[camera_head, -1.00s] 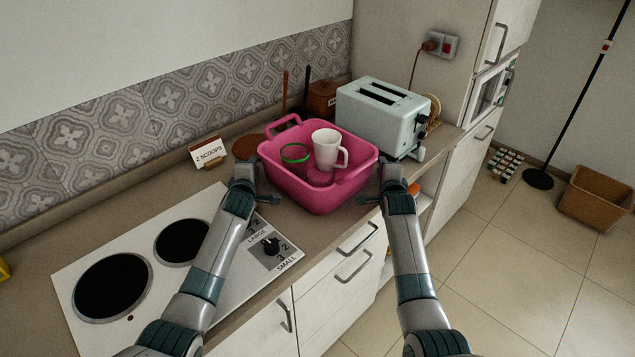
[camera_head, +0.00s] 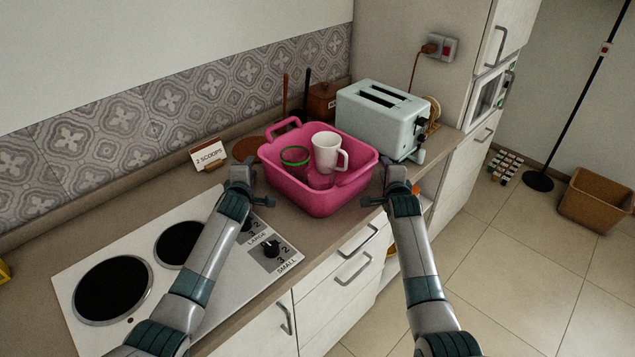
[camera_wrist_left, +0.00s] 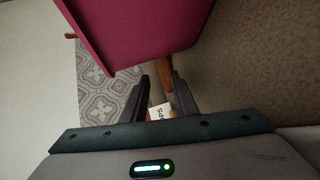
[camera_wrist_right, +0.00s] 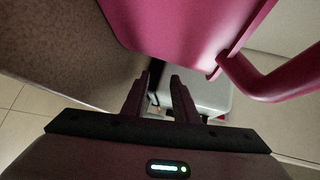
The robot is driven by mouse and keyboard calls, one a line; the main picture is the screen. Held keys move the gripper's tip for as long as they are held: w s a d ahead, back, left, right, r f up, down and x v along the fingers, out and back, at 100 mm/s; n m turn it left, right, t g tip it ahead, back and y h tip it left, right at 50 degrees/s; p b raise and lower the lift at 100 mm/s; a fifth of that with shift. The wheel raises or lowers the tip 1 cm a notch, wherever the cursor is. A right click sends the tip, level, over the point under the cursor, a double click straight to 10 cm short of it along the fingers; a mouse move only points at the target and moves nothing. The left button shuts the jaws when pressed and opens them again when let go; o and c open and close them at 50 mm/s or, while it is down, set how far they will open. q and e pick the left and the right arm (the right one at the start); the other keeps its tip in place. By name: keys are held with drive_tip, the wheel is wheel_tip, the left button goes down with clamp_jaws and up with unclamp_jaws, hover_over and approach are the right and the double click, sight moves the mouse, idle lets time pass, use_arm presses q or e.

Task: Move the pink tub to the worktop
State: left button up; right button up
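The pink tub (camera_head: 313,200) sits upright on the worktop (camera_head: 135,205), between the hob and the toaster. It holds a white mug (camera_head: 326,152), a green-rimmed cup (camera_head: 294,158) and a small pink item (camera_head: 320,181). My left gripper (camera_head: 252,191) is open and empty just left of the tub. In the left wrist view its fingers (camera_wrist_left: 160,92) are apart from the tub wall (camera_wrist_left: 135,30). My right gripper (camera_head: 380,190) is open and empty by the tub's right side. In the right wrist view its fingers (camera_wrist_right: 159,88) are clear of the tub's handle (camera_wrist_right: 272,82).
A pale toaster (camera_head: 383,118) stands close behind the tub on the right. A hob (camera_head: 145,270) lies at the front left. A "2 scoops" sign (camera_head: 209,155), a round brown lid (camera_head: 248,147) and a brown canister (camera_head: 322,100) stand along the back. Worktop is free left of the tub.

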use_arm(q)
drive_tip(key=shift+o, duration=0.7)
use_arm(e)
drive_tip(key=shift+o, duration=0.7)
use_arm(q)
drive_tip(key=shift+r, duration=0.15)
wheel_tip(320, 180, up, 10)
use_arm(e)
drive_tip(key=shift+s, duration=0.1)
drive_tip(key=v, duration=1.2)
drive_tip(key=shift+r, duration=0.15)
